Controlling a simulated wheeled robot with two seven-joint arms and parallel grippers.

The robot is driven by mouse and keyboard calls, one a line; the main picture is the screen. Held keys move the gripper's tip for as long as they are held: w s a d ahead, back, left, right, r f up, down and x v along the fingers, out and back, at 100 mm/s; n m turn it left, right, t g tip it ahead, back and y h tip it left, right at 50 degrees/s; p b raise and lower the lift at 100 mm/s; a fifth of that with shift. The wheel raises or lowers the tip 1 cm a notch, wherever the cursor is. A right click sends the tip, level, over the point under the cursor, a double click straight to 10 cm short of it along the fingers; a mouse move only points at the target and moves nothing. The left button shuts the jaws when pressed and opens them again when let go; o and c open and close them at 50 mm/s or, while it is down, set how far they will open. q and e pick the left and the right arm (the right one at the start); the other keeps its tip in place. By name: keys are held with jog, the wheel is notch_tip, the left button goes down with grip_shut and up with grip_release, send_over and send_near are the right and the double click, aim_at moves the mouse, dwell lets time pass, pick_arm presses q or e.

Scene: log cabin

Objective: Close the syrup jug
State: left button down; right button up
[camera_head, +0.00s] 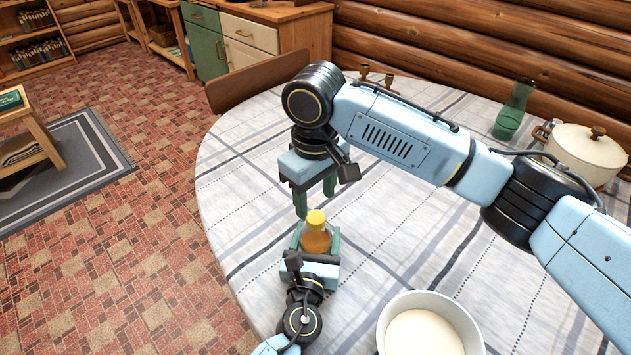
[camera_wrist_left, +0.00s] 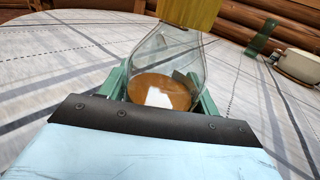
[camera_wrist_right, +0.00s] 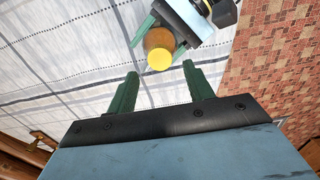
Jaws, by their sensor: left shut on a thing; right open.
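The syrup jug (camera_head: 316,240) is a clear bottle with amber syrup and a yellow cap (camera_head: 316,218) on top. It stands upright near the round table's left edge. My left gripper (camera_head: 317,247) is shut on the jug's body from the near side; the left wrist view shows the glass (camera_wrist_left: 165,58) between its fingers and the cap (camera_wrist_left: 190,10) over the neck. Whether the cap is tight I cannot tell. My right gripper (camera_head: 315,201) is open and empty, just above and beyond the cap. In the right wrist view the cap (camera_wrist_right: 160,60) lies ahead, between the spread fingertips.
A bowl of white contents (camera_head: 385,335) stands at the near right of the cloth-covered table (camera_head: 245,190). A lidded pot (camera_head: 580,152) and a green bottle (camera_head: 511,110) stand at the far right. A wooden chair back (camera_head: 250,82) is behind. Cloth around the jug is clear.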

aim_at(316, 217)
notch_tip(316, 217, down, 5)
jog(key=shift+f, duration=0.1)
dwell(0.3)
jog(key=c, duration=1)
jog(key=o, duration=1.1)
jog(key=shift+o, duration=0.2)
notch_tip(316, 217, up, 12)
